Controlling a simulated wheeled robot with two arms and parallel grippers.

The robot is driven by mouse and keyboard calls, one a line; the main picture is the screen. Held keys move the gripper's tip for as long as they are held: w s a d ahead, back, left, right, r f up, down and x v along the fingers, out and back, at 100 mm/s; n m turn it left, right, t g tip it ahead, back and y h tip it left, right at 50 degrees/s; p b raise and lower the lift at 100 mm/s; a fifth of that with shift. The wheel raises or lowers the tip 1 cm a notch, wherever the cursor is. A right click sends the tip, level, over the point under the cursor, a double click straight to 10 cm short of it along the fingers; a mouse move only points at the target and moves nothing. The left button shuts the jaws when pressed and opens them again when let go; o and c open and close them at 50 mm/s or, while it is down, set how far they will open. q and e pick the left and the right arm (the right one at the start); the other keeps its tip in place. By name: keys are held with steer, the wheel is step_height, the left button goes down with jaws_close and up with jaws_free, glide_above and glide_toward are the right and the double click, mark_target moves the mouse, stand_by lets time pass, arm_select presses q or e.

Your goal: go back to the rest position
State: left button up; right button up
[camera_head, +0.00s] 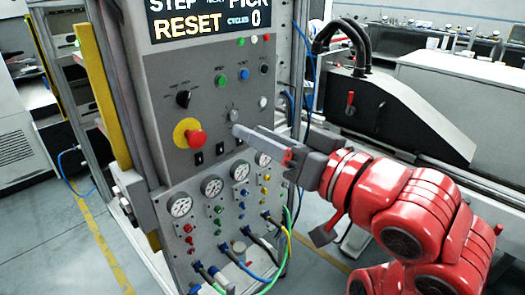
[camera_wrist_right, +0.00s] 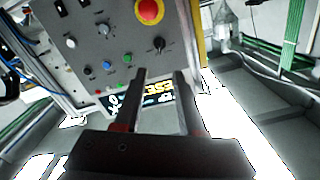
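My right gripper (camera_head: 238,130) reaches in from the right on its red arm, in front of the grey control panel (camera_head: 155,75). In the head view its finger ends just below a grey knob (camera_head: 234,116); I cannot tell whether it touches the panel. In the right wrist view the two fingers of the gripper (camera_wrist_right: 159,72) stand apart with nothing held between them. The panel shows upside down there, with its lit display (camera_wrist_right: 158,88) seen between and behind the fingers. My left gripper is in neither view.
The panel carries a red stop button (camera_head: 196,138) on a yellow ring, a black selector (camera_head: 183,98) and several gauges. Cables (camera_head: 285,235) loop out below. A black machine housing (camera_head: 395,115) stands behind my right arm. Grey floor shows at lower left.

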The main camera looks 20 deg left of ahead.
steer(key=shift+s+d, duration=0.1)
steer(key=shift+d, duration=0.15)
stand_by(0.3)
